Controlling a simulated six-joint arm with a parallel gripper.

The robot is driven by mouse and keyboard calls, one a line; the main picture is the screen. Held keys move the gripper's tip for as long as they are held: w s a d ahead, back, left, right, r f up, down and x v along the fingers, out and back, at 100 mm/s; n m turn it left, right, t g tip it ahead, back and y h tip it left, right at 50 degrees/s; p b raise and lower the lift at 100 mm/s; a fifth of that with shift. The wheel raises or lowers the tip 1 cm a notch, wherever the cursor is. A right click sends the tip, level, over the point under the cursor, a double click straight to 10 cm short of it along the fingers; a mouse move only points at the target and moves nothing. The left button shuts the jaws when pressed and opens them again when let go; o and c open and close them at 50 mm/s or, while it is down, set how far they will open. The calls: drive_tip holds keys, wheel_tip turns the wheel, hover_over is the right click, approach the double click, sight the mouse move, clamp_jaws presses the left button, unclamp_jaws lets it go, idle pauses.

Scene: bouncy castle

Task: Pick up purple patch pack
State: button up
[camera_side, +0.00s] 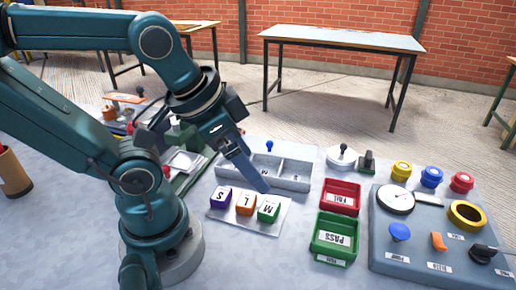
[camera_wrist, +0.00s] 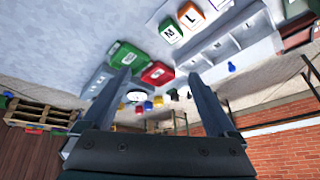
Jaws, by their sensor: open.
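The purple patch pack (camera_side: 220,197), marked S, sits upright at the left end of a row on a pale sheet (camera_side: 240,222). An orange pack (camera_side: 245,203) marked L and a green pack (camera_side: 268,211) marked M stand to its right. My gripper (camera_side: 263,187) is just above and behind the orange and green packs, right of the purple one, and holds nothing. In the wrist view my gripper (camera_wrist: 160,73) has its fingers spread.
A grey divided tray (camera_side: 290,182) stands right behind the packs. A red FAIL bin (camera_side: 341,196) and a green PASS bin (camera_side: 334,235) are to the right, beside a grey control panel (camera_side: 430,255). Bare bench lies in front of the packs.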

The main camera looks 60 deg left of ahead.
drive_tip(key=w+a+f+m+g+y, duration=0.1)
drive_tip(key=a+f+m+g+y, duration=0.1)
drive_tip(key=a+f+m+g, duration=0.3)
drive_tip(key=m+g+y, duration=0.1)
drive_tip(key=m+g, duration=0.1)
drive_tip(key=g, duration=0.1)
approach(221, 194)
drive_tip(key=shift+w+a+f, duration=0.15)
drive_tip(key=shift+a+f, duration=0.1)
drive_tip(key=shift+f, duration=0.35)
drive_tip(key=shift+w+a+f, duration=0.1)
drive_tip(key=shift+a+f, duration=0.1)
drive_tip(key=shift+f, duration=0.4)
drive_tip(key=shift+s+a+f+g, duration=0.1)
drive_tip(key=shift+s+f+g, duration=0.15)
drive_tip(key=shift+f, duration=0.15)
drive_tip(key=shift+s+a+f+g, duration=0.1)
drive_tip(key=shift+s+f+g, duration=0.15)
drive_tip(key=shift+f, duration=0.2)
drive_tip(key=shift+x, duration=2.25)
drive_tip(key=shift+w+d, duration=0.1)
drive_tip(key=c, duration=1.4)
drive_tip(key=shift+r, duration=0.15)
drive_tip(key=shift+c, duration=0.2)
